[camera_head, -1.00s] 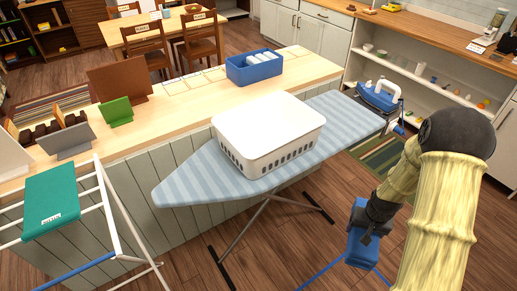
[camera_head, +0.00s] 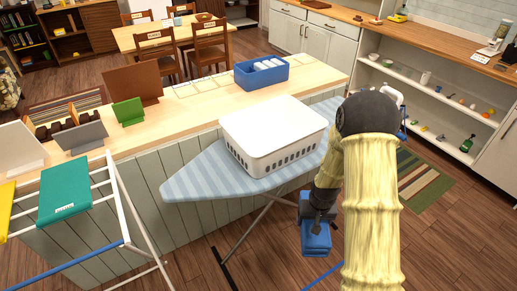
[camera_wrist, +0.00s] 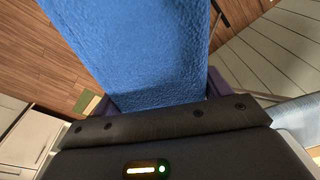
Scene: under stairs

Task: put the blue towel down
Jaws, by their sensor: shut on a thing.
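The blue towel (camera_head: 315,238) hangs from my gripper (camera_head: 318,212), in front of the ironing board and above the wooden floor. In the wrist view the towel (camera_wrist: 150,45) fills the upper middle, and my gripper (camera_wrist: 160,105) is shut on its near end. The fingertips are mostly hidden behind the towel. My arm covers the right end of the ironing board (camera_head: 190,183) and most of the iron.
A white basket (camera_head: 265,150) stands on the ironing board. A drying rack (camera_head: 125,215) at the left holds a green towel (camera_head: 65,190) and a yellow one (camera_head: 6,207). A blue bin (camera_head: 258,73) stands on the wooden counter (camera_head: 185,112). Open floor lies at the right.

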